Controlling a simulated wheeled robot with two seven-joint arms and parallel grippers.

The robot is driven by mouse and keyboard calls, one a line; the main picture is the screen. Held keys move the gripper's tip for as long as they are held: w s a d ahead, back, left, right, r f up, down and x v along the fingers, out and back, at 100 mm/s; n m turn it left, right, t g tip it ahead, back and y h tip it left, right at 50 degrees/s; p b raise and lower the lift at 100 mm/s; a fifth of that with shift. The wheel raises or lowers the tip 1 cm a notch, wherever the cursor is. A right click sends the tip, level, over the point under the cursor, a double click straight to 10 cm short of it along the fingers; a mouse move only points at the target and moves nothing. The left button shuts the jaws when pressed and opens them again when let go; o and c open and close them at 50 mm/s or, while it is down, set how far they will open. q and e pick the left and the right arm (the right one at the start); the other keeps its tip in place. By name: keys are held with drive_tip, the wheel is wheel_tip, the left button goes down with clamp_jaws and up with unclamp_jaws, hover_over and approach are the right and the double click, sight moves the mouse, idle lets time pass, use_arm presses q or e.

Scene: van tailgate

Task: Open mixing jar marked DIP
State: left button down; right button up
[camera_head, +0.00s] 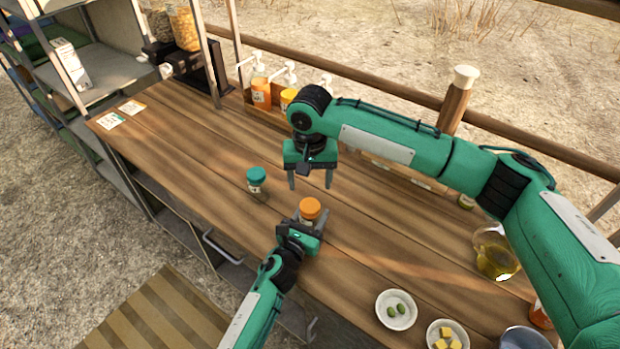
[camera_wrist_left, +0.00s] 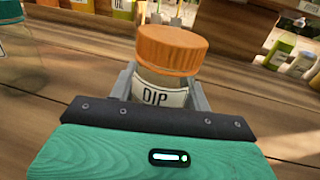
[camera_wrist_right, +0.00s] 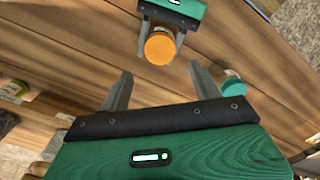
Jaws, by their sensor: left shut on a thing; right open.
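The mixing jar marked DIP (camera_wrist_left: 160,97) has an orange lid (camera_head: 309,208) and stands upright on the wooden counter. The lid sits on the jar, and the DIP label shows in the left wrist view. My left gripper (camera_head: 304,222) is shut around the jar's body, below the lid. My right gripper (camera_head: 310,184) is open and empty, pointing down above the counter, behind the jar in the head view. In the right wrist view the orange lid (camera_wrist_right: 160,47) lies beyond the open fingers, apart from them.
A jar with a teal lid (camera_head: 256,178) stands left of the DIP jar. Pump bottles (camera_head: 261,90) line the back edge. A jug of yellow liquid (camera_head: 494,254), a bowl with green items (camera_head: 396,310) and a bowl with yellow cubes (camera_head: 447,335) stand at the right.

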sight(310, 205)
drive_tip(key=m, duration=0.4)
drive_tip(key=shift+m, duration=0.4)
drive_tip(key=m, duration=0.2)
drive_tip(key=shift+m, duration=0.4)
drive_tip(key=shift+f, duration=4)
drive_tip(key=shift+c, duration=0.4)
